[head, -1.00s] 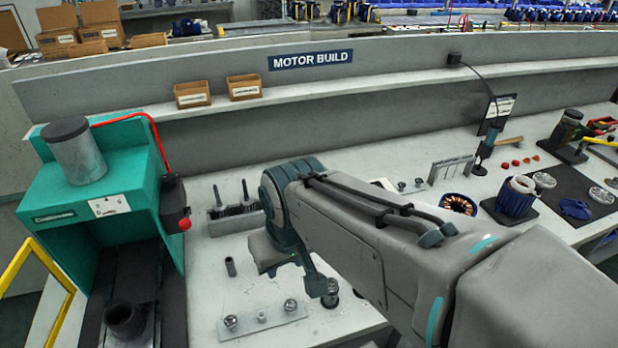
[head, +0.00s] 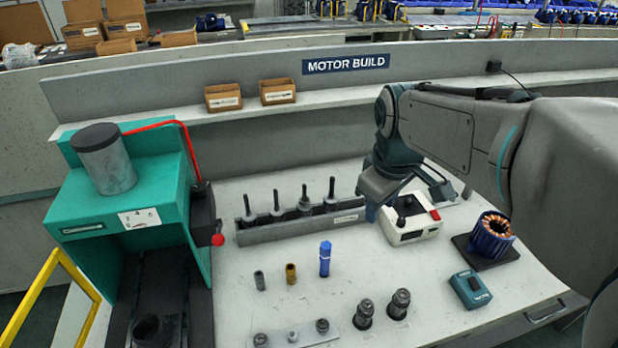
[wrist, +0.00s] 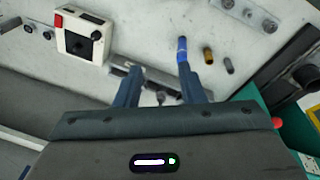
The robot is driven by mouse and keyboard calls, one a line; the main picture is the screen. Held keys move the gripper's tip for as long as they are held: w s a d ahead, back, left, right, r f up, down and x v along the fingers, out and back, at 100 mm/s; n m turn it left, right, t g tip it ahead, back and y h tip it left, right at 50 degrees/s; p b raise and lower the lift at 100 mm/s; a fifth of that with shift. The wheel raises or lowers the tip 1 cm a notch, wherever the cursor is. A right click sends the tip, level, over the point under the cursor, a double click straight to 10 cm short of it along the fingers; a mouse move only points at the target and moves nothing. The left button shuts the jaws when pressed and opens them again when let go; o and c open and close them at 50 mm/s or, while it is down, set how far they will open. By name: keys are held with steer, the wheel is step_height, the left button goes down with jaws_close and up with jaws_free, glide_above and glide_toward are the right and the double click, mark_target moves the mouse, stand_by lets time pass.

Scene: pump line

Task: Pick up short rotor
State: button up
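A grey rack (head: 345,217) on the bench holds several upright rotors with thin shafts. One rotor (head: 304,204) shows a thicker body above the rack. I cannot tell which of them is the short rotor. Two more dark rotors, a left one (head: 365,313) and a right one (head: 399,303), stand at the front of the bench. My gripper (wrist: 160,68) is open and empty, its two fingers apart. In the head view it hangs above the bench by the right end of the rack. In the wrist view the rack (wrist: 120,64) shows partly behind the fingers.
A white box with a red button (head: 411,222) stands just right of the rack. A blue cylinder (head: 325,260), a brass sleeve (head: 291,273) and a grey sleeve (head: 260,280) stand in front. The teal press (head: 122,210) is left. A stator (head: 491,236) is right.

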steer(key=w+a+r+n+g+p, duration=0.1)
steer(key=w+a+n, duration=0.5)
steer(key=w+n, duration=0.45)
steer(key=n+g+p, duration=0.1)
steer(key=n, duration=0.9)
glide_above(304, 185)
step_height(304, 185, down, 4)
steer(key=f, duration=0.5)
steer(key=f+p, duration=0.1)
steer(key=f, duration=0.3)
steer(key=shift+w+a, duration=0.1)
steer(key=shift+w, duration=0.1)
steer(key=shift+s+f+p, duration=0.15)
steer(key=shift+f+p, duration=1.05)
steer(key=shift+f, duration=1.5)
steer(key=shift+r, duration=0.1)
jaws_close()
